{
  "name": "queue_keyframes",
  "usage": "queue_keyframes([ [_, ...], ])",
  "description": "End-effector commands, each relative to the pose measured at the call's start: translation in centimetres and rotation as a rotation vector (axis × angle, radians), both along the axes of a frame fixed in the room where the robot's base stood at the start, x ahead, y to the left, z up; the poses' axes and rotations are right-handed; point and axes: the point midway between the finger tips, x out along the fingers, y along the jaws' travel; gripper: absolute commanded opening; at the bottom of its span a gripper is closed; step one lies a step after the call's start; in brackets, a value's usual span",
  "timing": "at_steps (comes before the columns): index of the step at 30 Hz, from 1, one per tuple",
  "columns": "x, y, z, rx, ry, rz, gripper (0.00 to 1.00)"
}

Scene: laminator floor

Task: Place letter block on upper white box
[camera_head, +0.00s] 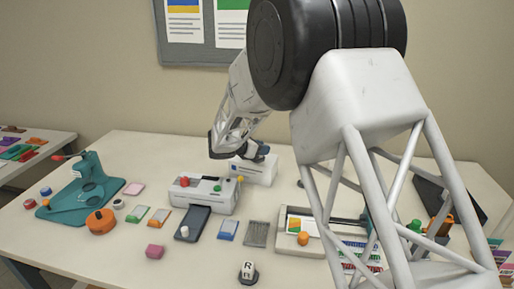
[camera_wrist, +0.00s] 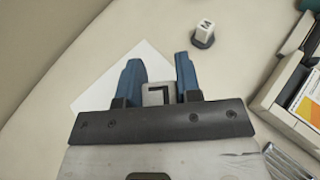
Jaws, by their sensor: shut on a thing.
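My gripper (camera_wrist: 158,75) has blue fingers shut on a pale letter block (camera_wrist: 156,96) with a dark, L-like mark. In the head view my gripper (camera_head: 252,152) is at the white box (camera_head: 262,172) at the back of the table; the held block cannot be made out there. A white surface (camera_wrist: 95,95), probably the box's top, lies below the fingers in the wrist view. I cannot tell whether the block touches it. Another letter block (camera_wrist: 204,30), marked M, stands on a dark base. A block marked R (camera_head: 248,268) stands at the table's front.
A white laminator (camera_head: 203,195) with coloured knobs stands just in front of the white box. A tray (camera_head: 290,240) with cards is to the right. A teal press (camera_head: 85,185) and an orange reel (camera_head: 100,221) are at left. My arm hides part of the right side.

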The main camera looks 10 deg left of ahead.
Motion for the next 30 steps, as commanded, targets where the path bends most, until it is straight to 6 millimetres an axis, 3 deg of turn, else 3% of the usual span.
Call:
queue_keyframes([
  [18, 7.2, 2.9, -0.8, 0.0, 0.0, 0.0, 0.0],
  [30, 8.2, 3.3, -0.8, 0.001, -0.001, 0.001, 0.0],
])
